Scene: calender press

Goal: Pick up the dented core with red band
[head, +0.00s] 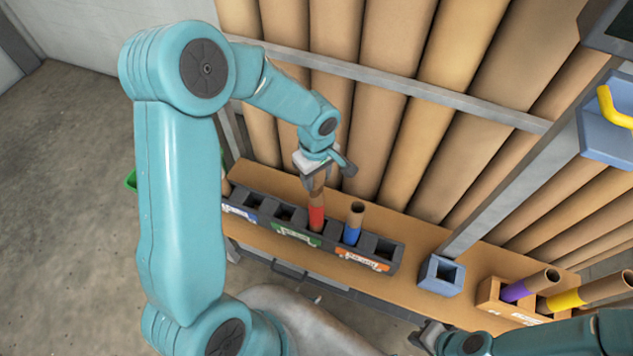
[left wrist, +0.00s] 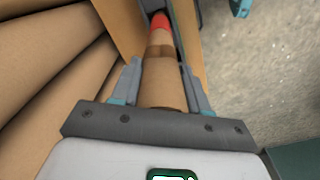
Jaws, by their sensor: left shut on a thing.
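The brown core with the red band (head: 316,216) stands upright in a slot of the dark rack (head: 331,240), behind the green label. Its lower end is hidden in the slot. My left gripper (head: 318,176) comes from above and is shut on its top end. In the left wrist view the core (left wrist: 161,86) sits between the two fingers of my left gripper (left wrist: 162,88), with the red band beyond. A darker patch shows on the core there; I cannot tell whether it is the dent. My right gripper (head: 428,337) is at the bottom edge, partly cut off, its jaws unclear.
A blue-banded core (head: 353,223) stands close on the right in the same rack. A blue square holder (head: 440,276) is empty. A cardboard box (head: 493,296) holds purple-banded and yellow-banded cores. Tall brown rolls and a grey rail (head: 400,84) stand behind the shelf.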

